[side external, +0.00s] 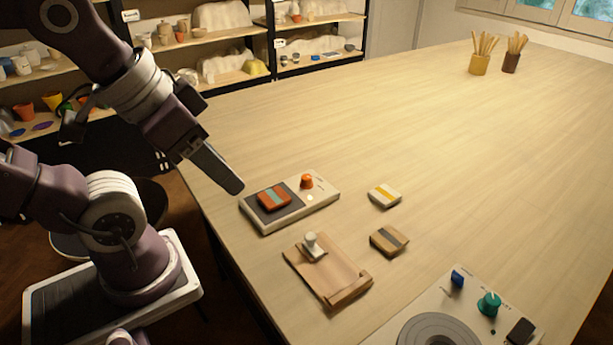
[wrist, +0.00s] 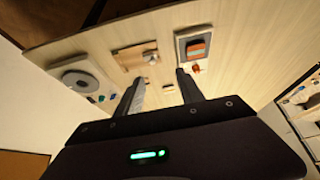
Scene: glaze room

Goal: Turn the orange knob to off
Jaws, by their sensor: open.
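The orange knob (side external: 307,181) stands on the right part of a small white panel (side external: 291,216) near the table's left edge. In the wrist view the knob (wrist: 196,69) shows small, just beyond the right finger. An orange block with a teal stripe (side external: 274,198) lies on the dark pad of the same panel. My gripper (side external: 234,187) is above and to the left of the panel, apart from the knob. In the wrist view my gripper (wrist: 158,82) is open, with nothing between its fingers. The marks around the knob are too small to read.
A wooden board with a white-knobbed piece (side external: 313,246) lies in front of the panel. A yellow-striped block (side external: 384,195) and a grey-striped block (side external: 389,240) lie to the right. A larger device has a teal knob (side external: 489,304). The table's far part is mostly clear.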

